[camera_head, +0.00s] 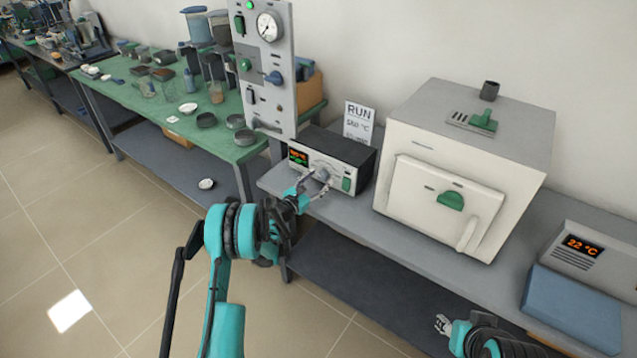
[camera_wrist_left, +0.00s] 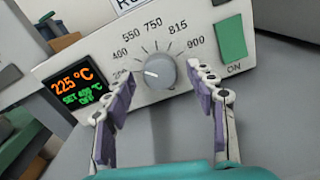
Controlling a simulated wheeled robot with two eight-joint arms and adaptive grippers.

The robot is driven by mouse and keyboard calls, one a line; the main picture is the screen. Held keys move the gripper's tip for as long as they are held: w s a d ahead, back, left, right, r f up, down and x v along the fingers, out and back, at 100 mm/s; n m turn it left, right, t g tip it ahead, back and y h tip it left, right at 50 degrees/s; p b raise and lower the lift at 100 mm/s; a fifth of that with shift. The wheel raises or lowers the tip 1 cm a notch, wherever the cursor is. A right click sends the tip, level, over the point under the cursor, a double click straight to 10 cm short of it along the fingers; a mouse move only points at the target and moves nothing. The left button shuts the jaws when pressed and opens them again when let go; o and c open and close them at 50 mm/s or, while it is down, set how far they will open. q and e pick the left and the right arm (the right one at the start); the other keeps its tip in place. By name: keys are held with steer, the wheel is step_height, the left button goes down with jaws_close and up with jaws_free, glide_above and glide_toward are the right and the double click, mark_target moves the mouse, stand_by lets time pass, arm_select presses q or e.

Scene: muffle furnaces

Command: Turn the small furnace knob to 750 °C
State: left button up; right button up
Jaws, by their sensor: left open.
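The small furnace control box (camera_head: 345,160) stands on the grey bench, with its grey round knob (camera_wrist_left: 160,74) on the white front panel. The 750 label (camera_wrist_left: 153,22) is above the knob. My right gripper (camera_head: 443,325) is low at the right, away from the box.
A green ON switch (camera_wrist_left: 230,46) is right of the knob. A RUN card (camera_head: 359,122) stands behind the box, its number hard to read. A white furnace (camera_head: 440,200) is to the right, and a tall gauge panel (camera_head: 265,95) rises at the left.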

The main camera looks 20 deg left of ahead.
arm_select(q)
steer(key=shift+w, duration=0.15)
steer(key=c, duration=1.2)
steer(key=shift+o, duration=0.2)
steer(key=shift+m, duration=0.4)
steer(key=m, duration=0.5)
steer(key=shift+d+m, duration=0.1)
steer(key=shift+m, duration=0.2)
steer(key=m, duration=0.5)
steer(key=shift+m, duration=0.3)
